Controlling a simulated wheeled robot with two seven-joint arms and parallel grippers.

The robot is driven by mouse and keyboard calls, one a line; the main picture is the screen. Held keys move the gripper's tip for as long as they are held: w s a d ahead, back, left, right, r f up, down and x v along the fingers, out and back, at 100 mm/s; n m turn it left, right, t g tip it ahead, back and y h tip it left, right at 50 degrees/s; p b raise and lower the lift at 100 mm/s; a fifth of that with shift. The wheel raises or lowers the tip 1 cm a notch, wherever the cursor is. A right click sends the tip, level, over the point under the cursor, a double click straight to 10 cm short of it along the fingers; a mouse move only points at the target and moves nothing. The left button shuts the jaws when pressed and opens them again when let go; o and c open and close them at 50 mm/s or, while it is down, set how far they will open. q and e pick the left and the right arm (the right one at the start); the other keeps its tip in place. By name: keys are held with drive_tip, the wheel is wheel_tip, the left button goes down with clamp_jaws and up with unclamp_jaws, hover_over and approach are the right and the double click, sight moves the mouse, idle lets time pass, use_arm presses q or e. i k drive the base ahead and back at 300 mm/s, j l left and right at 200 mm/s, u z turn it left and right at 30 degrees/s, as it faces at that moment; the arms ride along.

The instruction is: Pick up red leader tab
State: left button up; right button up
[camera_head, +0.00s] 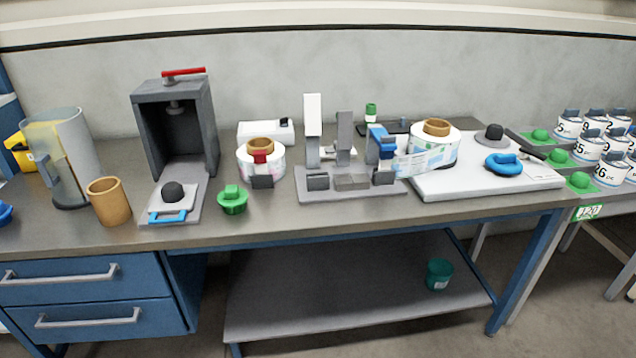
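A red leader tab (260,158) shows on the front of a white label reel (247,171) with a brown core, left of the middle of the bench. The tab sits just above a dark grey block (262,182) at the reel's front. Whether the tab touches the block I cannot tell. Neither of my grippers is in view.
A grey press (180,120) with a red handle stands left of the reel. A green knobbed piece (232,200) lies in front. A grey fixture (350,195) and a second label reel (433,150) are to the right. A narrow bare strip runs along the bench's front edge.

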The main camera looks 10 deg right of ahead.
sight(260, 158)
drive_tip(key=j+z, duration=0.1)
drive_tip(key=z, duration=0.55)
drive_tip(key=j+z, duration=0.4)
drive_tip(key=j, duration=0.15)
drive_tip(key=k+j+z, duration=0.1)
drive_tip(key=j+z, duration=0.35)
drive_tip(key=k+j, duration=0.1)
drive_tip(key=j, duration=0.3)
drive_tip(key=k+j+z, duration=0.1)
drive_tip(key=j, duration=0.25)
drive_tip(key=k+j, duration=0.15)
drive_tip(key=j, duration=0.25)
drive_tip(key=k+j+z, duration=0.1)
drive_tip(key=j, duration=0.25)
drive_tip(key=k+j, duration=0.15)
drive_tip(key=j, duration=0.2)
